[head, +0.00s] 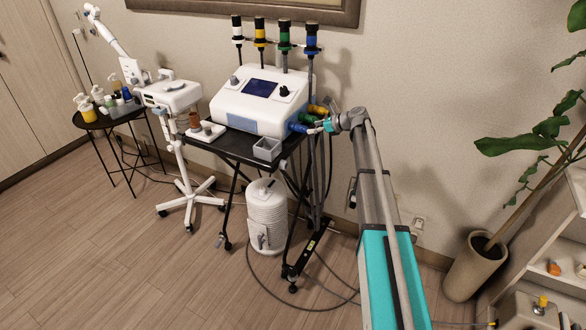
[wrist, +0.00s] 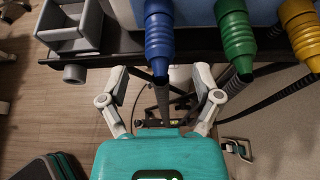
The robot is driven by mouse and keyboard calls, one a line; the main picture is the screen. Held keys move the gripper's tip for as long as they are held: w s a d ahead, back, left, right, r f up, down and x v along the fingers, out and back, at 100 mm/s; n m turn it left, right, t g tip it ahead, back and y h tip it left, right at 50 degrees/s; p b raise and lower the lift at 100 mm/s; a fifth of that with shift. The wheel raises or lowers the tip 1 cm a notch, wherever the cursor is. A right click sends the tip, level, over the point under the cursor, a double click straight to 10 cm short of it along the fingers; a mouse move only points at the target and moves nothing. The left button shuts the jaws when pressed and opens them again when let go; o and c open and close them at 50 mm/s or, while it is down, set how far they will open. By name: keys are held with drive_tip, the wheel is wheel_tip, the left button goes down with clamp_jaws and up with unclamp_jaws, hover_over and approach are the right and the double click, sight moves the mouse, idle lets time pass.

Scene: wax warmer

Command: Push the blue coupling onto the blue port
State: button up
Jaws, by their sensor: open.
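The blue coupling (wrist: 158,38) is a ribbed, tapering blue piece at the upper middle of the wrist view, its narrow end towards me. In the head view a blue piece (head: 297,127) shows at the machine's lower right side. The blue port cannot be made out; the coupling or the frame edge hides it, so I cannot tell how far the coupling is seated. My gripper (wrist: 160,74) is open, with one finger to each side of the coupling's narrow end and gaps on both sides. In the head view my gripper (head: 322,125) is beside the machine, right of the blue piece.
A grey tray (wrist: 75,30) is at the upper left. The white machine (head: 258,105) stands on a black cart (head: 232,145). Dark hoses hang below.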

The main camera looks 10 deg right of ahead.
drive_tip(key=shift+s+d+r, duration=0.3)
drive_tip(key=shift+s+d, duration=0.05)
drive_tip(key=shift+d, duration=0.1)
drive_tip(key=shift+s+d+r+p, duration=0.3)
drive_tip(key=shift+s+d+p, duration=0.05)
drive_tip(key=shift+d+p, duration=0.2)
drive_tip(key=shift+s+d+r, duration=0.1)
drive_tip(key=shift+d, duration=0.05)
idle(0.5)
drive_tip(key=s+a+f+n+g+h+p, duration=0.2)
drive_tip(key=s+a+n, duration=0.3)
drive_tip(key=s, duration=0.5)
drive_tip(key=s+a+f+n+g+h+p, duration=0.1)
drive_tip(key=s+a+f+n+g+h, duration=0.15)
drive_tip(key=s+n, duration=0.55)
drive_tip(key=s+n+g+h+p, duration=0.3)
drive_tip(key=s+n, duration=0.9)
drive_tip(key=s, duration=1.2)
drive_tip(key=h, duration=0.3)
drive_tip(key=shift+a+r+p, duration=0.3)
drive_tip(key=shift+p, duration=0.05)
drive_tip(key=shift+w, duration=0.1)
